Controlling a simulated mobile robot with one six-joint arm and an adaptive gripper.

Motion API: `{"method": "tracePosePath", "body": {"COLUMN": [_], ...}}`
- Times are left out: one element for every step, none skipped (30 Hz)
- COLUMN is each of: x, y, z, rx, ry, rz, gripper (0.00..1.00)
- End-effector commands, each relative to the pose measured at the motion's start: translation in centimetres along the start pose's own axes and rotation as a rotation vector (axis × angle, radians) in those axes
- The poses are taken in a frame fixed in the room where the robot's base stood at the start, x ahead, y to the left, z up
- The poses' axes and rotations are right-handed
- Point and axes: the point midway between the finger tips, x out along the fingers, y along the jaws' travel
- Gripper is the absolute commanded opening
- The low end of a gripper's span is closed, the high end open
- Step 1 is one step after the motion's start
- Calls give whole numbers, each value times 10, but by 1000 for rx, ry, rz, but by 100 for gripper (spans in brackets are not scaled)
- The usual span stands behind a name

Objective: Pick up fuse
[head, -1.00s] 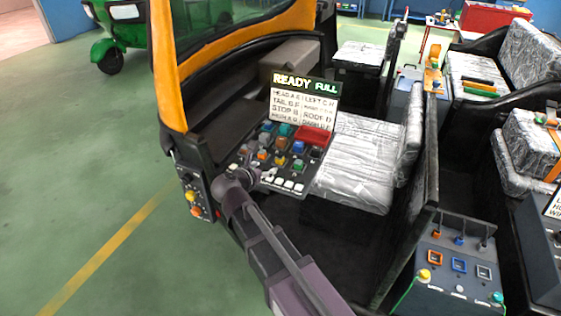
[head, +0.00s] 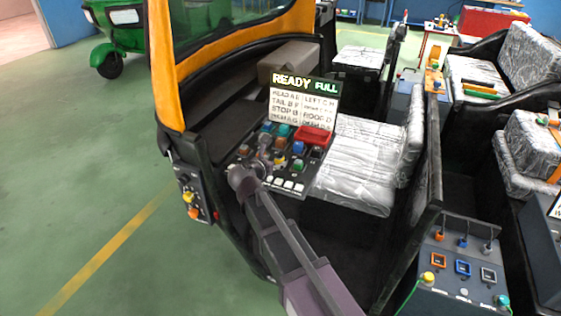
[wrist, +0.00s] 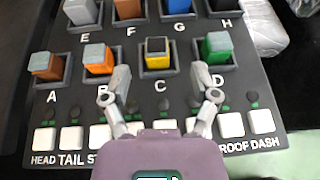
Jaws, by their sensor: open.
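The fuse panel (wrist: 225,105) has rows of coloured fuses in lettered sockets. In the wrist view the near row holds a brown fuse (wrist: 45,66) at A, an orange fuse (wrist: 97,58) at B, a yellow fuse with a dark top (wrist: 157,54) at C and a green fuse (wrist: 217,47) at D. My gripper (wrist: 160,76) is open. Its left finger is beside B and its right finger is between C and D, with C in line with the gap. Nothing is held. In the head view my gripper (head: 262,150) is over the panel's left part and hides some fuses.
White switches (wrist: 159,127) line the panel's near edge. A sign reading READY FULL (head: 304,100) stands behind the panel, with a red block (head: 313,136) beside it. A wrapped seat (head: 355,170) is on the right. A box with buttons (head: 190,197) is at left.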

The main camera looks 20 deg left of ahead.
Motion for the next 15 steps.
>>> {"method": "tracePosePath", "body": {"x": [0, 1, 3, 4, 6, 10, 13, 16, 21, 25, 28, 33, 36, 40, 44], "y": [0, 0, 1, 1, 1, 2, 2, 2, 3, 4, 4, 5, 5, 5, 5], "z": [0, 0, 0, 0, 0, 0, 1, 1, 1, 2, 2, 3, 2, 2, 2], "rx": [0, 0, 0, 0, 0, 1, 1, 1, 1, 1, 0, 0, 0, 0, 0], "ry": [0, 0, 0, 0, 0, 0, 0, 0, 1, 1, 1, 1, 1, 1, 1], "rz": [0, 0, 0, 0, -1, -1, -1, -2, -2, -2, -1, -1, 0, 0, 0], "gripper": [77, 77, 77, 77, 77, 77, 77, 77, 77, 77, 77, 77, 77, 77, 77]}}
